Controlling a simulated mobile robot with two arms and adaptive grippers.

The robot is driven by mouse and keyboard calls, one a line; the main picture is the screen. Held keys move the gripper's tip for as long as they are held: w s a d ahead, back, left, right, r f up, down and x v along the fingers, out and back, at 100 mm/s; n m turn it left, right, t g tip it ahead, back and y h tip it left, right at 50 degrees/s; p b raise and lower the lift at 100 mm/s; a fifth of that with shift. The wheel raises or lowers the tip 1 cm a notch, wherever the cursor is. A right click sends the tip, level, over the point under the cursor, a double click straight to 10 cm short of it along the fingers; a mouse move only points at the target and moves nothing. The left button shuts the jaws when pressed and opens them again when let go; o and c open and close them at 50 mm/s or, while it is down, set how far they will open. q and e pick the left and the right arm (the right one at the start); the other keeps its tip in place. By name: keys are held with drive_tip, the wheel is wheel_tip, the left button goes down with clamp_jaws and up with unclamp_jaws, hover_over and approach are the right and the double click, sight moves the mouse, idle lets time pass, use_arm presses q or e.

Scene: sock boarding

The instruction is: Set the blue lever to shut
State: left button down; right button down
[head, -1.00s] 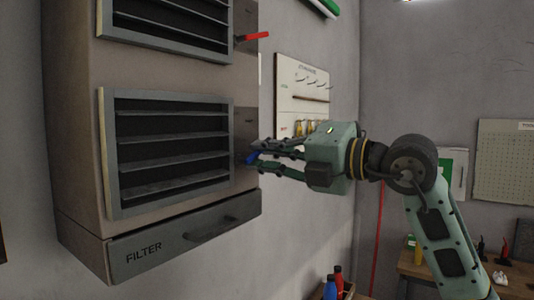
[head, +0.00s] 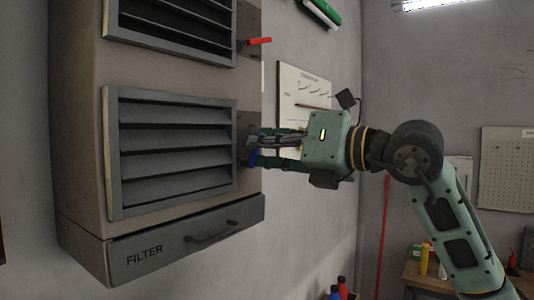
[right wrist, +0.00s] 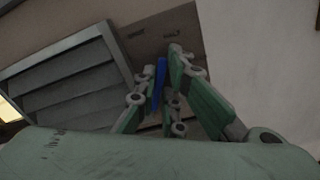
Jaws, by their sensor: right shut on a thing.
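The blue lever (head: 252,158) is on the right side of the grey cabinet, beside the lower louvred vent (head: 175,152). In the head view it points down. My right gripper (head: 259,146) reaches in from the right and is shut on the lever, hiding part of it. In the right wrist view the blue lever (right wrist: 160,80) stands between the two fingers (right wrist: 155,90). The lower vent's slats are tilted, with narrow dark gaps between them. Small markings on the lever's plate (right wrist: 150,40) are too blurred to read. My left gripper is not in view.
A red lever (head: 259,41) sticks out beside the upper vent (head: 175,25). A drawer marked FILTER (head: 150,254) with a handle is below. A board (head: 302,95) hangs on the wall behind my gripper. A table (head: 440,283) with bottles stands at the lower right.

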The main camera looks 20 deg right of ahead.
drive_tip(key=n, duration=0.3)
drive_tip(key=s+a+n+b, duration=0.1)
drive_tip(key=shift+a+r, duration=0.1)
drive_tip(key=shift+r, duration=0.2)
drive_tip(key=shift+a+f+n, duration=0.1)
drive_tip(key=shift+a+n, duration=0.05)
drive_tip(key=shift+n, duration=0.45)
drive_tip(key=shift+f, duration=0.1)
drive_tip(key=c, duration=2.2)
unclamp_jaws()
drive_tip(key=shift+s, duration=0.1)
drive_tip(key=o, duration=0.3)
drive_tip(key=shift+s, duration=0.15)
drive_tip(key=shift+o, duration=0.2)
